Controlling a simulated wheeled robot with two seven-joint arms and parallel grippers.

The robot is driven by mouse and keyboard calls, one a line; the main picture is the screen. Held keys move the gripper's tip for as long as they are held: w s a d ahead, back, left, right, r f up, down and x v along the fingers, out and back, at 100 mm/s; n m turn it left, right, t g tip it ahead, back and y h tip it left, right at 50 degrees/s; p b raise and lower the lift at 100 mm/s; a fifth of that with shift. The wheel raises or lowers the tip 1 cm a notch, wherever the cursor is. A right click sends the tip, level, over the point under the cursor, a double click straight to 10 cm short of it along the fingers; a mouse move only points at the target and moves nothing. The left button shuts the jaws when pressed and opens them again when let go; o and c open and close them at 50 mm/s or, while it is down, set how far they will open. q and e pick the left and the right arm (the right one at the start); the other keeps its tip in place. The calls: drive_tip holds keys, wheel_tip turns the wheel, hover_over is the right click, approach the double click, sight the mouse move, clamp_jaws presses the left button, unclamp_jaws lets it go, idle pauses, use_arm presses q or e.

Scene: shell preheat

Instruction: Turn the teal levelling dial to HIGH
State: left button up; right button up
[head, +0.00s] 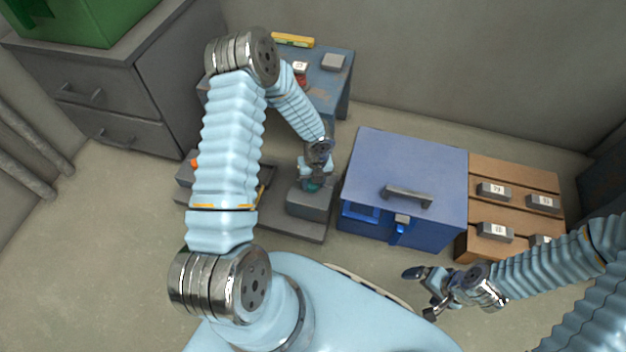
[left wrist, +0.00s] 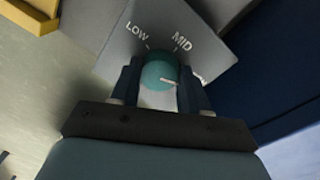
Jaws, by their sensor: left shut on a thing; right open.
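The teal levelling dial (left wrist: 158,72) sits on a grey block with the labels LOW and MID showing in the left wrist view. A third label at the right is mostly hidden by a finger. The dial's white pointer line points right, past MID, towards that covered label. My left gripper (left wrist: 160,88) is shut on the dial, one finger on each side. In the head view my left gripper (head: 315,172) is over the grey dial block (head: 310,203), and a little teal shows beneath it. My right gripper (head: 424,292) is open and empty in front of the blue box.
A blue box (head: 420,165) with a grey handle stands right of the dial block. A wooden rack (head: 515,180) with several labelled grey blocks is further right. A blue table (head: 325,85) stands behind, and a grey drawer cabinet (head: 120,85) at the left.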

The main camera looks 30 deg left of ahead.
idle(0.3)
use_arm(q)
drive_tip(key=o, duration=1.1)
drive_tip(key=shift+c, duration=0.2)
drive_tip(key=shift+r, duration=0.1)
wheel_tip(320, 180, up, 14)
drive_tip(key=p, duration=0.3)
drive_tip(key=shift+w+d+f, duration=0.25)
drive_tip(key=shift+w+d, duration=0.1)
